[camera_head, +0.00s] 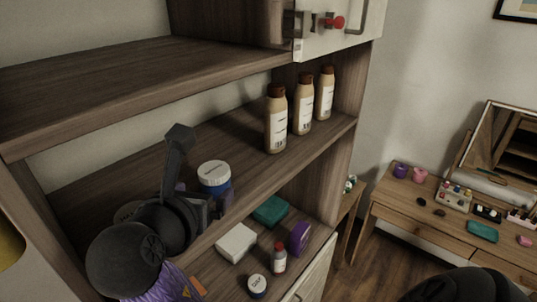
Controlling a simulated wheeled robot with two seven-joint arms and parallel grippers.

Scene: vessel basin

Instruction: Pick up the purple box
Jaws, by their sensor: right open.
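My right gripper (207,208) is at the middle shelf, in front of the blue jar with a white lid (214,175). It is open, and its dark arm covers part of the shelf. A small purple patch (180,187) shows behind the gripper; I cannot tell whether it is a box. A purple rounded item (300,238) stands on the lower shelf, apart from the gripper. A crinkled purple thing (170,286) shows at the bottom left, partly behind my arm. My left gripper is not in view.
Several tan bottles (276,120) stand right on the middle shelf. The lower shelf holds a white box (236,243), teal box (271,211), small red-capped bottle (279,258) and white-lidded jar (257,286). A dressing table (400,208) with a mirror is right. The upper shelf (140,80) is bare.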

